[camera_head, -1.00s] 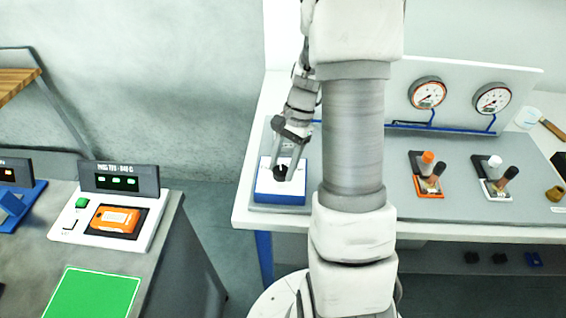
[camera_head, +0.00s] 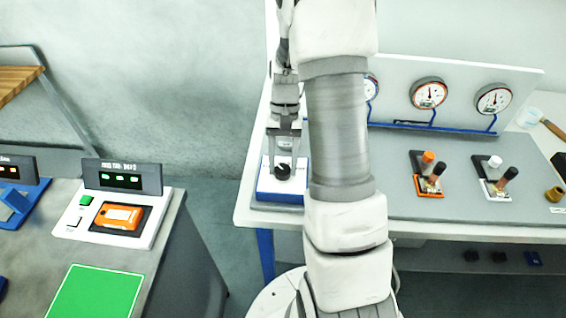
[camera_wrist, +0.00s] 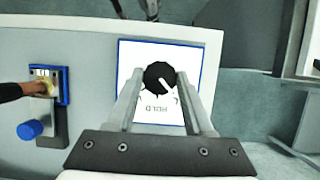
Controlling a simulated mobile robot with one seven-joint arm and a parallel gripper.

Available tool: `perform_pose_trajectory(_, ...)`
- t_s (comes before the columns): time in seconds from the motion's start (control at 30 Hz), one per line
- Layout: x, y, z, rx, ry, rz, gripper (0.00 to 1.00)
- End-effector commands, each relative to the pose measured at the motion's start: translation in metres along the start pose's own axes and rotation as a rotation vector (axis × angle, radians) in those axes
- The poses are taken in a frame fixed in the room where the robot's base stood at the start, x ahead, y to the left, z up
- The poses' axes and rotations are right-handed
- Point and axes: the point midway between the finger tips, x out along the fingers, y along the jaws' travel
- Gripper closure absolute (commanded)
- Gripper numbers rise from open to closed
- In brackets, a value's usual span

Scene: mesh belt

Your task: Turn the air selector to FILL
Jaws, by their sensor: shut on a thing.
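The air selector is a round black knob (camera_wrist: 160,75) on a white plate (camera_wrist: 198,62) with a blue edge. It also shows in the head view as a small black knob (camera_head: 283,171) on a blue-sided box (camera_head: 279,197) at the bench's left end. My gripper (camera_wrist: 159,78) is shut on the knob, one finger on each side. A white mark on the knob points to the lower right in the wrist view. An upside-down label below the knob seems to read HOLD. Other labels beside it are partly covered by the fingers, and I cannot read FILL.
Gauges (camera_head: 429,93) stand on the panel behind; my arm partly covers one. An orange-based valve (camera_head: 429,178) and a white-based valve (camera_head: 494,180) are to the right. A separate bench at left holds an orange device (camera_head: 118,217) and a green pad (camera_head: 97,292).

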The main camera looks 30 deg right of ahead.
Motion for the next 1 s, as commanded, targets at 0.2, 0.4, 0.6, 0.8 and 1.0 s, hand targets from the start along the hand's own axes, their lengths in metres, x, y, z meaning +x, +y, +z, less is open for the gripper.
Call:
perform_pose_trajectory(0.2,-0.0007,-0.0004,-0.0004,-0.011,0.002,0.004,1.0)
perform_pose_trajectory(0.4,-0.0006,-0.0004,-0.0004,-0.011,0.002,0.004,1.0)
perform_pose_trajectory(0.6,-0.0005,-0.0003,-0.0003,-0.01,0.002,0.003,0.19)
perform_pose_trajectory(0.8,-0.0002,-0.0002,-0.0002,-0.009,0.001,0.003,0.18)
perform_pose_trajectory(1.0,-0.0067,-0.0003,-0.0004,-0.009,0.002,0.003,0.18)
